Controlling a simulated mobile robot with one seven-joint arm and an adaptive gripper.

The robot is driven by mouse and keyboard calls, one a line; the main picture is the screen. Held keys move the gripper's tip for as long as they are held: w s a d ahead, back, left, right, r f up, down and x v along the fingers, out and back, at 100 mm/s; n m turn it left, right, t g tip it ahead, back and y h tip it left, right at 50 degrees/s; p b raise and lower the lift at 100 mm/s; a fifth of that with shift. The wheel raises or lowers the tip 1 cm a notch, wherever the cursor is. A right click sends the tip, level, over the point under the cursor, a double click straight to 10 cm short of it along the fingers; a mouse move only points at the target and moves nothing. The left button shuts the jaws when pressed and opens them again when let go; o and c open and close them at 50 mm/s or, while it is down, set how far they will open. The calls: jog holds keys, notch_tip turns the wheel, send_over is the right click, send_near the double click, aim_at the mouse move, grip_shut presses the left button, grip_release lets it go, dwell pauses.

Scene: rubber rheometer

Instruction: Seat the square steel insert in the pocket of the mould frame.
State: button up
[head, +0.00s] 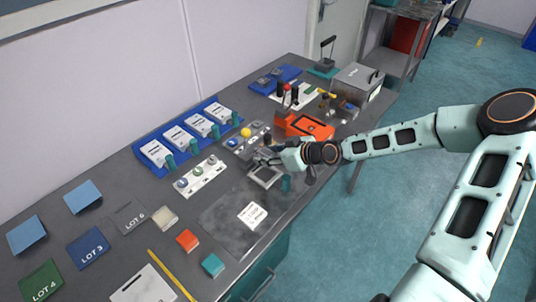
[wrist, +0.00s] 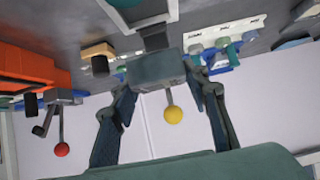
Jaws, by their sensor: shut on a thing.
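My gripper (wrist: 160,85) is shut on the square steel insert (wrist: 157,70), a dark grey block held between the two fingertips in the wrist view. In the head view my gripper (head: 264,158) is low over the bench, at the back edge of a grey square frame, which looks like the mould frame (head: 266,185). The insert is too small and covered to make out clearly in the head view. I cannot tell whether it touches the frame. The pocket is not clear in the wrist view.
An orange machine (head: 288,126) stands just behind my gripper. A yellow-knobbed lever (head: 246,132) is close by on the left, and its knob shows in the wrist view (wrist: 173,115).

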jog(key=shift+w+a+f+b, duration=0.15)
jog(key=shift+f+b, duration=1)
jog(key=shift+f, duration=0.8)
jog(key=shift+f+b, duration=0.5)
jog(key=shift+f, duration=0.4)
jog(key=shift+b, duration=0.4)
jog(key=shift+f+b, duration=0.75)
jog(key=shift+f, duration=0.15)
jog(key=o, duration=1.6)
jog(key=shift+o, duration=0.2)
jog(key=shift+d, duration=0.2)
